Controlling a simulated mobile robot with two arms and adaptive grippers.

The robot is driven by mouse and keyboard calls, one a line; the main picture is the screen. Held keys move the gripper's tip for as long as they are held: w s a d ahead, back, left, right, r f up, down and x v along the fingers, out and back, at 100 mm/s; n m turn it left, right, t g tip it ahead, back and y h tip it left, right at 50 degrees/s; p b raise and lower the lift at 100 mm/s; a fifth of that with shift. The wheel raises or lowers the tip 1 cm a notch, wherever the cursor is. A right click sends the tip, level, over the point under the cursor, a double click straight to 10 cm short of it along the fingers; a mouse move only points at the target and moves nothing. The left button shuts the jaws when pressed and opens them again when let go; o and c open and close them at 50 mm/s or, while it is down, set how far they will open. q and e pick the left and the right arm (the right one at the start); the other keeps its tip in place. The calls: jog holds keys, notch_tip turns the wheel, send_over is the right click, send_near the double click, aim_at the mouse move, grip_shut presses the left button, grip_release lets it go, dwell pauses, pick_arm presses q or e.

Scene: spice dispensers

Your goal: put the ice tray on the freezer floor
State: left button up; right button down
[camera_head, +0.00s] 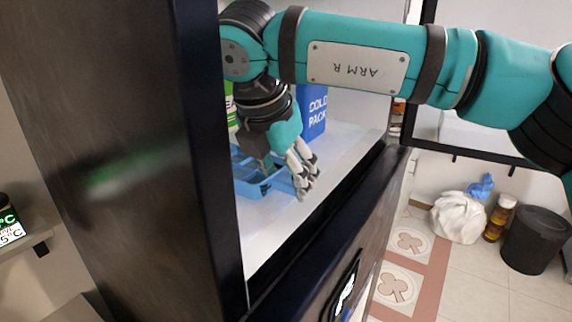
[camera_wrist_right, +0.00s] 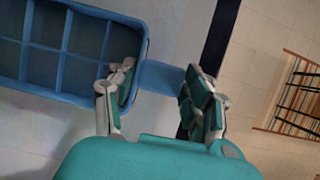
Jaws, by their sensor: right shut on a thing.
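The blue ice tray (camera_head: 262,184) is inside the open freezer, near its front edge. My right gripper (camera_head: 304,184) reaches in from above and is shut on the tray's near end. In the right wrist view, the tray's compartments (camera_wrist_right: 48,62) look empty. My left gripper is not in view.
A blue cold pack box (camera_head: 312,112) stands behind the tray, and a green and white package (camera_head: 231,108) is partly hidden by my arm. The dark freezer side wall (camera_head: 212,190) is close on the left. Bare freezer floor lies in front of the tray.

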jog(key=shift+f, duration=0.1)
jog(key=c, duration=0.5)
grip_release()
jog(key=shift+c, duration=0.2)
jog(key=shift+s+a+r+b, duration=0.15)
jog(key=shift+r+b, duration=0.35)
jog(key=b+v, duration=0.1)
jog(key=v, duration=0.5)
jog(key=shift+r+b, duration=0.25)
jog(key=shift+b, duration=0.05)
jog(key=shift+s, duration=0.1)
